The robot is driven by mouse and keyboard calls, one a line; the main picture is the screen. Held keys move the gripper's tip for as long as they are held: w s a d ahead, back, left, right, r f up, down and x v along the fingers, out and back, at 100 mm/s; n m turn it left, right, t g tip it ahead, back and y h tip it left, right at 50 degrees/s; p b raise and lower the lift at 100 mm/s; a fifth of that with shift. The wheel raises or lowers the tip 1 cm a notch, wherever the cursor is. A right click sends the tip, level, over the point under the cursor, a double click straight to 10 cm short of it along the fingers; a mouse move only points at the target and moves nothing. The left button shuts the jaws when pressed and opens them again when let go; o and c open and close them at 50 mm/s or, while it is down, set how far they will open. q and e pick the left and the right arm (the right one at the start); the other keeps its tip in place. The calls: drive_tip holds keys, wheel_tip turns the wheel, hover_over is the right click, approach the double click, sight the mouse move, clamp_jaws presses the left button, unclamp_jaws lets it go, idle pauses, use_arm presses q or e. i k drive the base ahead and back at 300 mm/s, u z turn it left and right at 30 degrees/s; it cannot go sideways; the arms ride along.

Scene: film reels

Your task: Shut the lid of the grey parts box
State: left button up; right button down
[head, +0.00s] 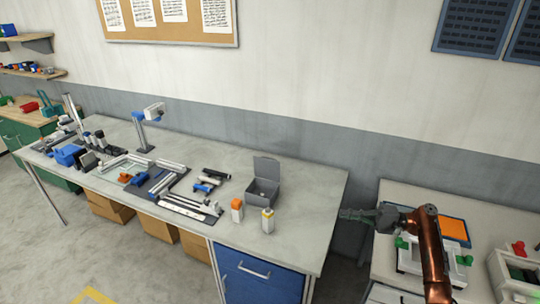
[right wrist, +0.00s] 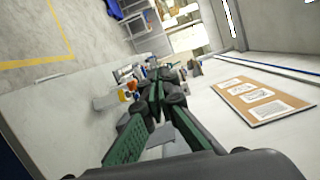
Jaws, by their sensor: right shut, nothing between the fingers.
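The grey parts box (head: 262,193) stands on the long workbench near its right end. Its lid (head: 266,168) is open and stands up at the back of the box, on the wall side. My right gripper (head: 345,213) is to the right of the box, just past the bench's right edge, apart from the box and pointing left. It is shut and empty. In the right wrist view its green-padded fingers (right wrist: 160,85) cover much of the bench, and I cannot make out the box clearly there. My left gripper is not in view.
The bench top right of the box is clear. A second table (head: 400,190) is at the right.

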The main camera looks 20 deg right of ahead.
sight(268, 168)
drive_tip(key=i, duration=1.85)
drive_tip(key=z, duration=0.05)
